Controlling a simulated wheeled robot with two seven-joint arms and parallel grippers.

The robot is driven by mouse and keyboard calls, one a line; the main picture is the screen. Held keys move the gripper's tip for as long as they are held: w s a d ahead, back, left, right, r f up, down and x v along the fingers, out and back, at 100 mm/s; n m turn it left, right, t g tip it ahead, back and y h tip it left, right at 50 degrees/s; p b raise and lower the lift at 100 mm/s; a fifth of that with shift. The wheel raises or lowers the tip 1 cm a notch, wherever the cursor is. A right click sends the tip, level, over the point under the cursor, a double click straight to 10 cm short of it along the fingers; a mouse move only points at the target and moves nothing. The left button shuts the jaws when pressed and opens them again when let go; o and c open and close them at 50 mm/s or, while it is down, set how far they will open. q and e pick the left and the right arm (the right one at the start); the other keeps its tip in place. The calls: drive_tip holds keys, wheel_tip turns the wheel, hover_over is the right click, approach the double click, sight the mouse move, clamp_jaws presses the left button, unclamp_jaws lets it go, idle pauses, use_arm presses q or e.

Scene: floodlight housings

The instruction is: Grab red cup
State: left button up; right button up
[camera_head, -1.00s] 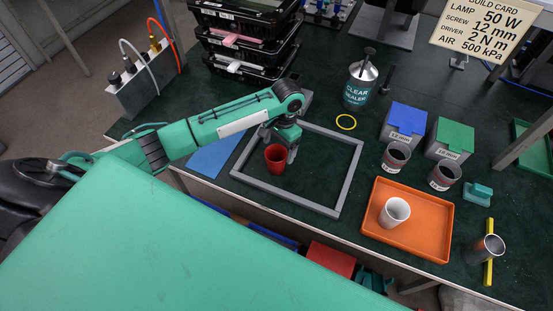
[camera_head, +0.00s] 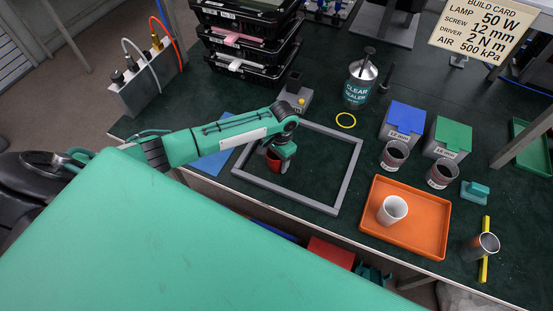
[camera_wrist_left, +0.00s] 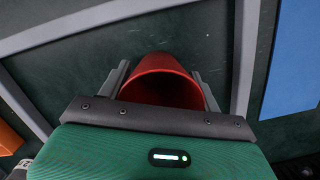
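The red cup (camera_head: 273,163) stands upright inside the grey square frame on the dark green bench, toward its left side. My left gripper (camera_head: 281,158) is down at the cup and covers part of it in the head view. In the left wrist view the cup's wide mouth (camera_wrist_left: 165,88) lies between the two fingers of my left gripper (camera_wrist_left: 163,84), one on each side. The fingers look very close to the cup's wall; whether they press on it cannot be told. My right gripper is not in view.
The grey frame (camera_head: 337,178) surrounds the cup. A grey block with a yellow part (camera_head: 296,97) sits behind it, and a blue sheet (camera_head: 212,163) lies at left. An orange tray (camera_head: 425,240) holds a white cup (camera_head: 392,209). Black stacked trays (camera_head: 249,55) stand behind.

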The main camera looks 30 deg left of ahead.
use_arm(q)
drive_tip(key=c, duration=0.5)
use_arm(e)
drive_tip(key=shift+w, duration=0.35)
use_arm(q)
drive_tip(key=shift+r, duration=0.1)
